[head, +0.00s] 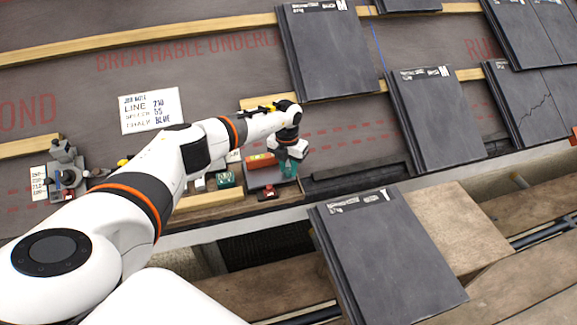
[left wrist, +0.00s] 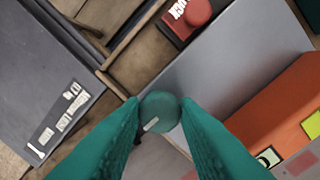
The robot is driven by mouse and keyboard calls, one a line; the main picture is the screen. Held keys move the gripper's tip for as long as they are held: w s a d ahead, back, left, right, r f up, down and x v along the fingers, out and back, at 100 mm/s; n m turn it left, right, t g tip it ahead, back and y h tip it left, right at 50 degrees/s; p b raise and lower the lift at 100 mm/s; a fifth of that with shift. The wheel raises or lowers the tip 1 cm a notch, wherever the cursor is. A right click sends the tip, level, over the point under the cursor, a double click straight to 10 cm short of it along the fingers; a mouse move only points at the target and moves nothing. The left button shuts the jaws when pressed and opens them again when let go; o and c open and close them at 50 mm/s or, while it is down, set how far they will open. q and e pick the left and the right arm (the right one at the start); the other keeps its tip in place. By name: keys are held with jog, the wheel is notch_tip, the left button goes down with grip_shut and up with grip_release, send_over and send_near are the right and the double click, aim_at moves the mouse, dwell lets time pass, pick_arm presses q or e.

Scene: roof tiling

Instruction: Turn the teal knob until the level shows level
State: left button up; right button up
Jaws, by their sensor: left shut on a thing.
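My left gripper (head: 289,170) points down at the right end of a grey plate (head: 260,179), and its teal fingers also show in the left wrist view (left wrist: 160,125). They are shut on the round teal knob (left wrist: 160,108), one on each side, with a pale mark on the knob's top. The head view does not show the knob clearly behind the fingers. The orange level (head: 261,160) lies on the plate beside the gripper, and it fills the right of the left wrist view (left wrist: 285,115). Its yellow-green vial is cut off there, so I cannot read the bubble. My right gripper is not in view.
A red button (left wrist: 197,11) on a dark red block sits near the plate's edge. Dark slates lie to the right, one (head: 385,255) on a wooden board. A white note (head: 151,110) lies behind my arm.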

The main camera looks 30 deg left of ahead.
aim_at(287, 169)
pick_arm(q)
jog(key=o, duration=0.9)
jog(key=shift+w+a+r, duration=0.15)
jog(key=shift+r, duration=0.2)
jog(key=shift+c, duration=0.2)
jog(key=shift+o, duration=0.5)
jog(key=shift+f, duration=0.15)
jog(key=shift+r, duration=0.4)
notch_tip(287, 169, up, 11)
jog(key=p, duration=0.2)
jog(key=shift+a+r, duration=0.15)
jog(key=shift+a, duration=0.05)
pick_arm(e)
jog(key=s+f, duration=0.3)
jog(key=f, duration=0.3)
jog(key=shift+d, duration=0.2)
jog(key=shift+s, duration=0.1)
